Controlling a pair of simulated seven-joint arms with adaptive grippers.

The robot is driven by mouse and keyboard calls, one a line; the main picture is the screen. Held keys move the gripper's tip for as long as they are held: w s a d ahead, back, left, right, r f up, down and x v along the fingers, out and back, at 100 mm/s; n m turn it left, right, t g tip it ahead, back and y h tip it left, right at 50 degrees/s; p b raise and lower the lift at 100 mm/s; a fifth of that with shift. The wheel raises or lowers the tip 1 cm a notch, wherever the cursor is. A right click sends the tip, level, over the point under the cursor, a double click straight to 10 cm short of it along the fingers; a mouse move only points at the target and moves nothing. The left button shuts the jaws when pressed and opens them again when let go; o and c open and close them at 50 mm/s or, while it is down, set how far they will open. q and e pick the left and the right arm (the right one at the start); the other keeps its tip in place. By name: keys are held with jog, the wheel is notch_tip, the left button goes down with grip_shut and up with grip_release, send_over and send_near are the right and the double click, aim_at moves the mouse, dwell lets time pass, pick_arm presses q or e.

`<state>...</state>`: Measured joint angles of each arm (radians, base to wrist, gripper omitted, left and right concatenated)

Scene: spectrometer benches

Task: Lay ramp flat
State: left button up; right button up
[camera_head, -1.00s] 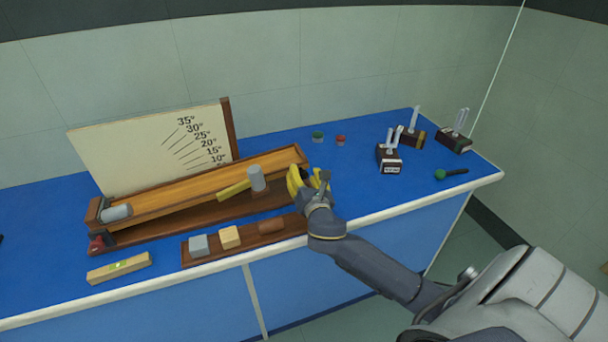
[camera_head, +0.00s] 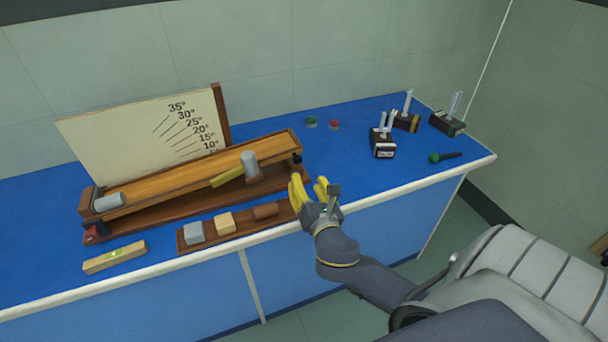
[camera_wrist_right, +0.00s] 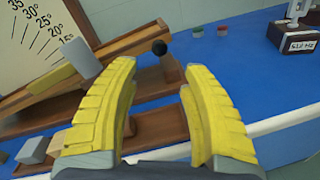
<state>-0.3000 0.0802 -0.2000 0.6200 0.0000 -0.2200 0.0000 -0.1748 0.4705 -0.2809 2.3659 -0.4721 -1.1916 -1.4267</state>
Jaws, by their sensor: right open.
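The wooden ramp (camera_head: 165,185) is tilted over its brown base (camera_head: 175,213), with its right end raised and its left end low. It also shows in the wrist view (camera_wrist_right: 130,43), with a black knob (camera_wrist_right: 159,47) by its raised end. A grey cylinder (camera_head: 108,202) lies at its low left end. A second grey cylinder (camera_head: 250,164) stands toward the right, by a yellow bar (camera_head: 227,176). My right gripper (camera_head: 309,182), with yellow fingers, is open and empty, in front of the ramp's right end and apart from it. My left gripper is out of view.
An angle board (camera_head: 120,140) stands behind the ramp. A block tray (camera_head: 240,232) and a level (camera_head: 115,257) lie in front. Tuning-fork boxes (camera_head: 383,147) and a green-headed mallet (camera_head: 445,157) are at the right.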

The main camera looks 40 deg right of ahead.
jog(key=shift+s+a, duration=0.2)
jog(key=shift+s, duration=0.35)
